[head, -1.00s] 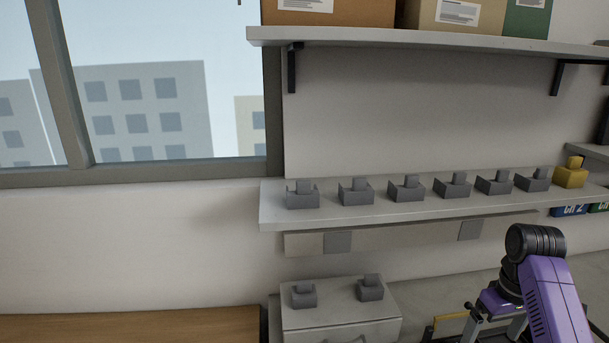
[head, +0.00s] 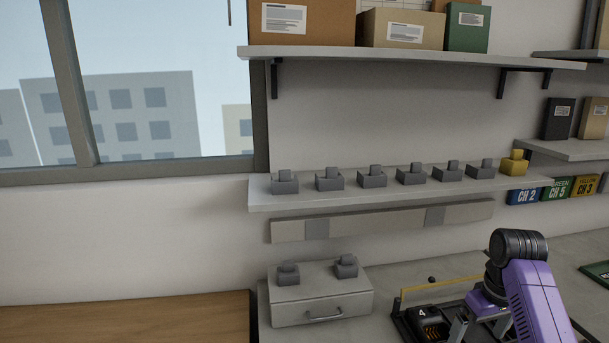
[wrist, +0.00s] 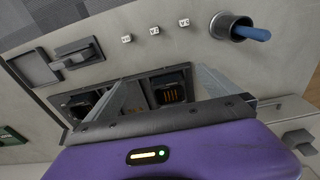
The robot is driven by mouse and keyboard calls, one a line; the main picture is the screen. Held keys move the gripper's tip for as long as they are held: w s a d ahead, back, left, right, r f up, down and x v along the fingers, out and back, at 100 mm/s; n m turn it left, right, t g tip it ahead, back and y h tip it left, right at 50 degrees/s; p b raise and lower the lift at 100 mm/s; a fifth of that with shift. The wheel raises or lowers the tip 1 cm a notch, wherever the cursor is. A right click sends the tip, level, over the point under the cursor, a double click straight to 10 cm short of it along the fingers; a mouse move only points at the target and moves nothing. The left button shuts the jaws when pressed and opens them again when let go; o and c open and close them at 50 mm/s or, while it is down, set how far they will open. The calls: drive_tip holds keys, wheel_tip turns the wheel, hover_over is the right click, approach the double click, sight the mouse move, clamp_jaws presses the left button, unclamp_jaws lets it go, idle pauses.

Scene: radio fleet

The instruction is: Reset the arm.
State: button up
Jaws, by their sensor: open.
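My arm is purple with a dark ribbed joint and reaches over the grey worktop at the lower right of the head view. My gripper (wrist: 160,84) shows in the wrist view with two pale fingers spread apart and nothing between them. In the head view the gripper (head: 480,326) is partly hidden by my arm. Below the fingers is a dark charging tray (wrist: 178,72) with slots. One slot, marked 4, shows in the head view (head: 424,318).
Several grey holders and a yellow one (head: 513,165) stand on the middle shelf (head: 420,191). A drawer unit (head: 320,297) bears two more. Boxes fill the top shelf. In the wrist view, a cup (wrist: 226,26) holds something blue near small white labelled blocks (wrist: 154,30).

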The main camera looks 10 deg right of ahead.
drive_tip(key=w+r+m+t+h, duration=0.1)
drive_tip(key=w+r+t+h, duration=0.15)
drive_tip(key=w+t, duration=0.65)
drive_tip(key=s+a+f+m+t, duration=0.2)
drive_tip(key=s+a+t, duration=0.3)
drive_tip(key=s+a, duration=0.5)
drive_tip(key=s+a+n+y, duration=0.1)
drive_tip(key=s+a, duration=0.4)
drive_tip(key=s, duration=0.8)
drive_tip(key=s+a+r+n, duration=0.1)
drive_tip(key=s+a, duration=0.4)
drive_tip(key=s, duration=0.9)
drive_tip(key=s+a+r+y, duration=0.1)
drive_tip(key=s+a, duration=0.4)
drive_tip(key=s, duration=0.8)
drive_tip(key=shift+s+a+r+n+y+b, duration=0.15)
drive_tip(key=shift+a+n+y+b, duration=0.15)
drive_tip(key=shift+n+y, duration=0.1)
